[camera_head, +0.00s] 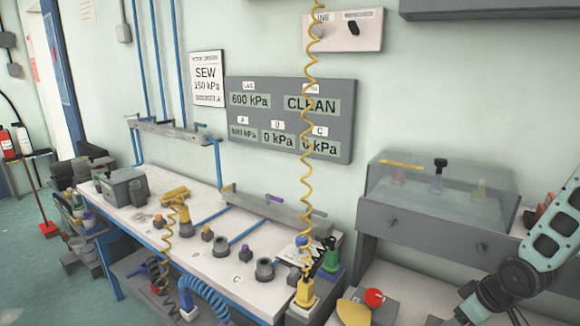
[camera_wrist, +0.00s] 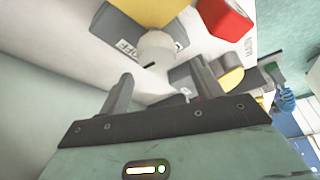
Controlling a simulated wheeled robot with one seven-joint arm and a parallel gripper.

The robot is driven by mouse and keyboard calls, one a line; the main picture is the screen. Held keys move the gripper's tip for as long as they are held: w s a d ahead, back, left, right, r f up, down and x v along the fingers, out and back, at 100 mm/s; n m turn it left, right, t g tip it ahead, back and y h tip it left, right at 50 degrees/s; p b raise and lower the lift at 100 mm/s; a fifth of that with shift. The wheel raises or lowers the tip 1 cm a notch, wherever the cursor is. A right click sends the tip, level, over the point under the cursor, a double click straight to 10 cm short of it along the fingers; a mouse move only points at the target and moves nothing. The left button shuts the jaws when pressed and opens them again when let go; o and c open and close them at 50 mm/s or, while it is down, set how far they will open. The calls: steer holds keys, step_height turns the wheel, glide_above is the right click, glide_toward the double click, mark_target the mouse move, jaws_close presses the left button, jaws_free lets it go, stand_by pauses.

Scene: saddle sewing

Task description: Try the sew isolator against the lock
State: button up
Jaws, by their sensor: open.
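My gripper (camera_wrist: 160,70) is open in the wrist view, with its two dark fingers apart. A pale round stem (camera_wrist: 156,50) under a yellow part (camera_wrist: 150,12) lies just ahead of the gap between them. I cannot tell whether they touch. A label reading OFF (camera_wrist: 126,46) is beside the stem. A red block (camera_wrist: 224,18) is at the upper right. No label shows which part is the sew isolator or the lock. In the head view, a red knob (camera_head: 374,297) and a yellow part (camera_head: 353,312) are at lower right, left of my arm.
A white bench (camera_head: 150,222) with several fittings stands at left. A clear-covered case (camera_head: 440,185) sits on the grey cabinet (camera_head: 400,226) behind my arm.

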steer(key=shift+r+n+p, duration=0.15)
steer(key=shift+n+p, duration=0.55)
steer(key=shift+p, duration=0.45)
steer(key=shift+y+p, duration=0.3)
steer(key=shift+p, duration=0.1)
steer(key=shift+n, duration=0.4)
steer(key=s+a+r+g+h+b, duration=0.1)
steer(key=s+a+r, duration=0.1)
steer(key=a+r, duration=0.45)
steer(key=s+a+r+g+h, duration=0.1)
steer(key=s+a+r, duration=0.2)
steer(key=a+r, duration=0.3)
steer(key=s+a+r, duration=0.2)
steer(key=s+a, duration=0.2)
steer(key=s, duration=0.2)
steer(key=s+a+r+g+b, duration=0.1)
steer(key=s+a+r, duration=0.2)
steer(key=s, duration=0.4)
steer(key=s+a+r, duration=0.3)
steer(key=s+a, duration=0.1)
steer(key=s, duration=0.2)
steer(key=shift+s+a+g, duration=0.35)
steer(key=shift+s+g, duration=0.05)
